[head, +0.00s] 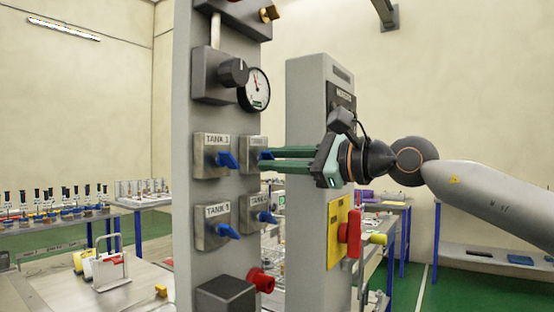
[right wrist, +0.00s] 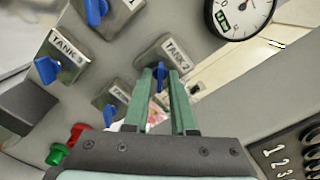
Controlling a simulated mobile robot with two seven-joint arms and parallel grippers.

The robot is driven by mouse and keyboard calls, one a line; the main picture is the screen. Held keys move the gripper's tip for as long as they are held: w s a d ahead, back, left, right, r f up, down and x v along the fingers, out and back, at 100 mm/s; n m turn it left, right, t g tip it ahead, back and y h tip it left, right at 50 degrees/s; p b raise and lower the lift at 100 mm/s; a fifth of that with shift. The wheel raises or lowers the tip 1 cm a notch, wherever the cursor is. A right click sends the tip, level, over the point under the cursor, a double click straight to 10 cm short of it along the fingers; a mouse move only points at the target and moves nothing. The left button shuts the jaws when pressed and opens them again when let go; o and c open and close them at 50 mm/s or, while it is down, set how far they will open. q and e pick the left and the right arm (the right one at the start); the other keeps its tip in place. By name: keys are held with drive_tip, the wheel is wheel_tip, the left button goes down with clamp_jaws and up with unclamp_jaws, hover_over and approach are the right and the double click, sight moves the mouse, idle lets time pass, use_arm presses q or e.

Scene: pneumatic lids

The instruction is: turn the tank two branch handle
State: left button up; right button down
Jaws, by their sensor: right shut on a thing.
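The tank two branch handle is a blue lever (head: 265,155) on a steel plate at the upper right of a group of similar valves on the grey panel. In the right wrist view, its plate is labelled TANK 2 (right wrist: 176,48). My right gripper (head: 264,157) reaches in from the right, with its green fingers at this lever. In the right wrist view, the fingers (right wrist: 162,78) lie on either side of blue lever parts, shut on it. The fingers partly hide the lever. My left gripper is not in view.
Other blue levers sit close by: tank 1 (head: 227,160), tank 3 (head: 227,231) and one below (head: 267,217). A gauge (head: 254,90) is above. A red knob (head: 261,280) is lower. A second column with a yellow-and-red switch (head: 344,234) stands behind, under my arm.

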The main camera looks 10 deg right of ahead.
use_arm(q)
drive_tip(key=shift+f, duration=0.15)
use_arm(e)
drive_tip(key=shift+f, duration=0.1)
use_arm(q)
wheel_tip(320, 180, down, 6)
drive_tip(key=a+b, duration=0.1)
drive_tip(key=b, duration=0.7)
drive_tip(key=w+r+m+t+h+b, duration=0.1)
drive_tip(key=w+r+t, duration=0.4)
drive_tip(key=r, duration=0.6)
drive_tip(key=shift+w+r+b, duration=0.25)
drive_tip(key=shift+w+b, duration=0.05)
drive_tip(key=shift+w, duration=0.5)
use_arm(e)
drive_tip(key=shift+m, duration=9.1)
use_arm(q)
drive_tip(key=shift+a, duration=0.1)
use_arm(e)
drive_tip(key=c, duration=1)
unclamp_jaws()
